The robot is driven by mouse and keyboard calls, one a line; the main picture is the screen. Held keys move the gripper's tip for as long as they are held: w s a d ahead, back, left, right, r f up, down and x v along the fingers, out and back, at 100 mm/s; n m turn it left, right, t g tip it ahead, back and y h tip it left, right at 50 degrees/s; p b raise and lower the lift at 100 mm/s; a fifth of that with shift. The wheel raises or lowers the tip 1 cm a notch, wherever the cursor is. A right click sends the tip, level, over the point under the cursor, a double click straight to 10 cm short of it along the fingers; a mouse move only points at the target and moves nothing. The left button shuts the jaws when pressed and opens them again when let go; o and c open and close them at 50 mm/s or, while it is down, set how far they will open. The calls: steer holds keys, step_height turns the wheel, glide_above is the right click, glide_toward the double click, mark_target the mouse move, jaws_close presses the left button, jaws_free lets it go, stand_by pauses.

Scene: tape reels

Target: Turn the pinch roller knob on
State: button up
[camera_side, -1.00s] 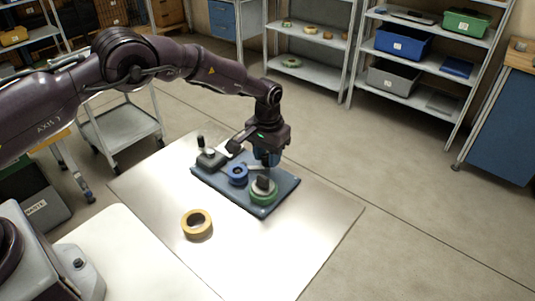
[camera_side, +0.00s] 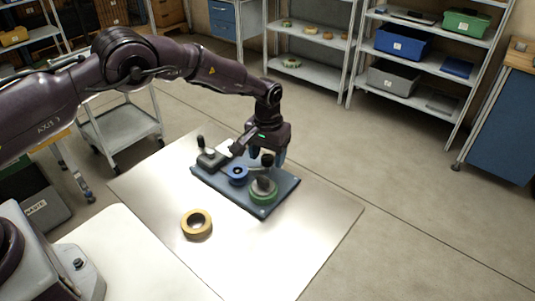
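A dark blue-grey board (camera_side: 222,191) lies on the pale work table. It carries a blue reel (camera_side: 238,176) near its middle and a green reel (camera_side: 263,197) with a dark hub towards its near right end. A small black round knob (camera_side: 267,159) stands at the far side of the board, behind the green reel. Another black knob (camera_side: 201,141) stands upright at the board's left end. I cannot tell which one is the pinch roller knob. My gripper (camera_side: 267,154) points down over the far side, its fingers apart around or just behind the black knob; contact is unclear.
A yellow tape roll (camera_side: 196,224) lies on the table in front of the board. The table (camera_side: 305,234) is bare to the right and front. A cart (camera_side: 122,128) stands at the left. Shelves with bins and a blue cabinet stand well back.

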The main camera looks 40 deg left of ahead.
mark_target(267, 157)
step_height(267, 157, up, 13)
stand_by(0.7)
steer(key=s+a+r+t, duration=0.2)
steer(key=s+r, duration=0.4)
steer(key=s, duration=0.5)
steer(key=s+a+r+m+t, duration=0.1)
steer(key=s+a+r, duration=0.2)
steer(key=s, duration=0.9)
steer(key=s+a+r+m+t, duration=0.1)
steer(key=s+a+r+t, duration=0.1)
steer(key=s+r, duration=0.7)
steer(key=s+a, duration=0.1)
steer(key=s, duration=0.2)
steer(key=shift+a+r+t, duration=0.2)
steer(key=shift+t, duration=0.1)
